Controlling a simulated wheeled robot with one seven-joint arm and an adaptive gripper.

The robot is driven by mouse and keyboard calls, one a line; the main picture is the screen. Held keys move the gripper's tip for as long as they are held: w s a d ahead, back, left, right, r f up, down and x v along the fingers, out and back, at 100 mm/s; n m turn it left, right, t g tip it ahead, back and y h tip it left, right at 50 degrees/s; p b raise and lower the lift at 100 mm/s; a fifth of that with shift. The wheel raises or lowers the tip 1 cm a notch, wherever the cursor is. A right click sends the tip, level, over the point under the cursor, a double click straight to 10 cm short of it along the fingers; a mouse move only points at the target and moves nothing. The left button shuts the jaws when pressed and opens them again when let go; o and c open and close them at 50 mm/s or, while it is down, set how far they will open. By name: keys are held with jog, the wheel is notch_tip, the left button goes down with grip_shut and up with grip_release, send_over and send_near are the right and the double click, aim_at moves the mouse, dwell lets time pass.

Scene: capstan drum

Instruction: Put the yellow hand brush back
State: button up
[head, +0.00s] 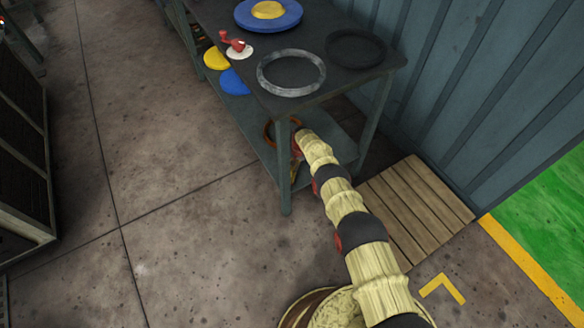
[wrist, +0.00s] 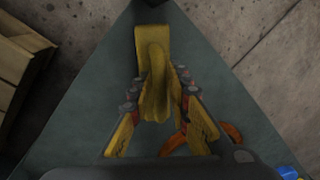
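The yellow hand brush (wrist: 153,65) lies on the grey-green lower shelf (wrist: 95,75) in the wrist view, with its handle toward me. My gripper (wrist: 157,88) is down at it, with one finger on each side of the handle. In the head view the end of my arm reaches under the bench top, and the gripper and brush are mostly hidden behind the bench leg.
An orange ring (head: 269,134) lies on the lower shelf close to my gripper. The bench top (head: 330,88) above holds a grey ring (head: 291,73), a dark ring (head: 355,47) and a blue disc (head: 245,18). A wooden pallet (head: 420,205) lies right of the bench.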

jog(key=shift+o, duration=1.3)
jog(key=shift+f, duration=0.1)
jog(key=shift+d+r, duration=0.1)
jog(key=shift+r, duration=0.6)
notch_tip(320, 180, up, 10)
jog(key=d, duration=0.2)
jog(key=shift+s+r, duration=0.2)
jog(key=shift+r, duration=0.05)
